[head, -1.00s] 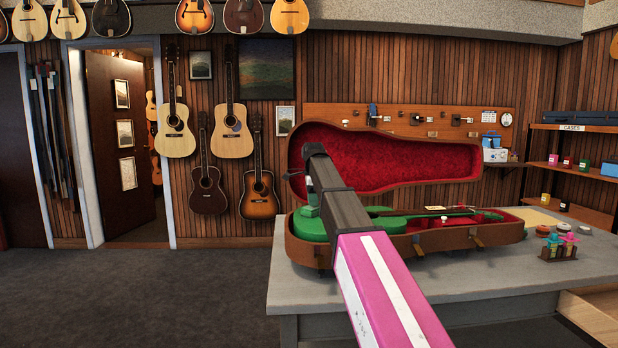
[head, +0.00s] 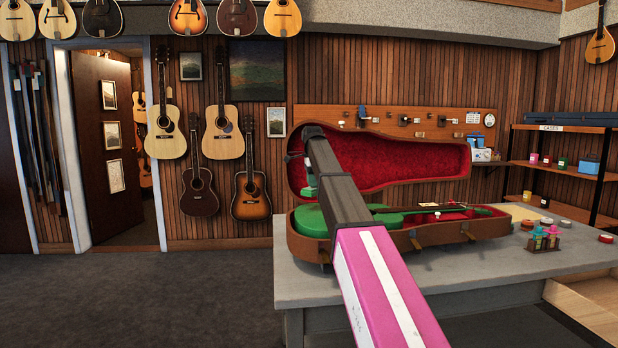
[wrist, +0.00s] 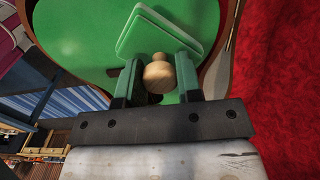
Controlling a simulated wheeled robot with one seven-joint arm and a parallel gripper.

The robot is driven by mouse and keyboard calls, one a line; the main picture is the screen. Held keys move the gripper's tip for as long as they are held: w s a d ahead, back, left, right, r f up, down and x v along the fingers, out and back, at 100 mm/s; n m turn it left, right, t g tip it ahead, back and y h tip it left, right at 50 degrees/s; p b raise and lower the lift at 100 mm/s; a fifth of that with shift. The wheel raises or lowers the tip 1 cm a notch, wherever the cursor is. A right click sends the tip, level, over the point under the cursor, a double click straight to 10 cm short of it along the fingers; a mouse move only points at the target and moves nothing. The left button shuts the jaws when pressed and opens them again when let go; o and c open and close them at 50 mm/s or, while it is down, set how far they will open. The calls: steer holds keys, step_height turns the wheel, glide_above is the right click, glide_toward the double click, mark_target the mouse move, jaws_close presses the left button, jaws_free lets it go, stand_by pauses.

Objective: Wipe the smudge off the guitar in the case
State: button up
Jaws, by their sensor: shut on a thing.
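The green guitar (head: 312,221) lies in an open brown case (head: 430,235) with red lining on the grey table. My gripper (wrist: 158,78) is shut on the round wooden knob (wrist: 159,74) of a flat green pad (wrist: 160,32). In the wrist view the pad is over the guitar's green body (wrist: 80,35); I cannot tell whether they touch. In the head view my gripper (head: 311,183) is above the wide left end of the guitar, and my arm covers part of the guitar and case.
The case's raised lid (head: 400,165) stands behind the guitar. On the table's right (head: 480,270) are a small rack with colourful bottles (head: 545,240) and several round tins (head: 527,225). An open wooden drawer (head: 590,300) juts out at the lower right. The floor at left is clear.

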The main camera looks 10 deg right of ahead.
steer(key=shift+r, duration=1.05)
